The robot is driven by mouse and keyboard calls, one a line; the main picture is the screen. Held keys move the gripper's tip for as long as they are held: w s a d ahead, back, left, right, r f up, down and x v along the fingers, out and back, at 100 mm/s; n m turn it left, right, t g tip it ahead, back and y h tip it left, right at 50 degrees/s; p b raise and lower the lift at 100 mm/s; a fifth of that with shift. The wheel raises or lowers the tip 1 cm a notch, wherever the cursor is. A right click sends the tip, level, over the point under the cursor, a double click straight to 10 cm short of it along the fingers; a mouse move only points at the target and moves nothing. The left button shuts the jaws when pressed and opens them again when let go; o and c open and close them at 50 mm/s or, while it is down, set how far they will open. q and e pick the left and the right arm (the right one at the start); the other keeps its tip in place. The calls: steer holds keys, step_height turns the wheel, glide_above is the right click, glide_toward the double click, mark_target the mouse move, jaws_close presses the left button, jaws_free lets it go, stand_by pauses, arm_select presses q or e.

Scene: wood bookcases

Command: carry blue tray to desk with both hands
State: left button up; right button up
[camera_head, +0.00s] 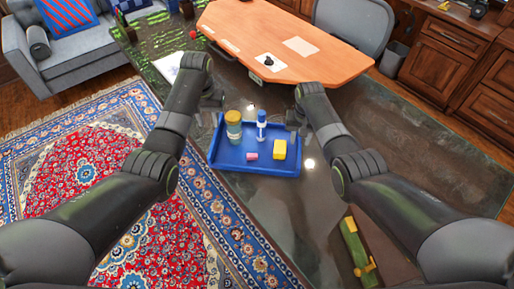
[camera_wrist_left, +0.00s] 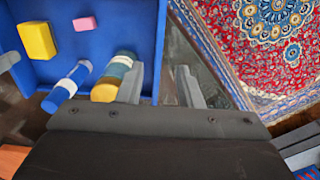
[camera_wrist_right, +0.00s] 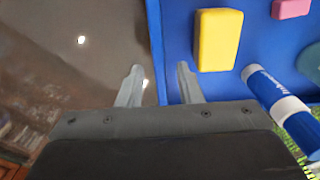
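The blue tray (camera_head: 228,163) lies level on a dark glossy surface. It holds a jar with a yellow lid (camera_head: 233,128), a blue and white bottle (camera_head: 262,130), a yellow block (camera_head: 280,150) and a pink block (camera_head: 252,156). My left gripper (camera_wrist_left: 160,85) is open at the tray's left side, its fingers apart on either side of the wall (camera_wrist_left: 160,30). My right gripper (camera_wrist_right: 158,85) is open at the opposite side, its fingers astride that wall (camera_wrist_right: 156,40). The orange-brown wooden desk (camera_head: 240,30) stands beyond the tray.
On the desk are a paper sheet (camera_head: 300,46) and a small dark object on a white pad (camera_head: 269,62). A grey chair (camera_head: 355,22) stands behind it. A green and yellow object (camera_head: 355,245) lies at lower right. A patterned rug (camera_head: 90,190) covers the left; a sofa (camera_head: 70,60) stands beyond.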

step_height(320, 180, up, 9)
steer(key=shift+r, duration=0.15)
stand_by(0.7)
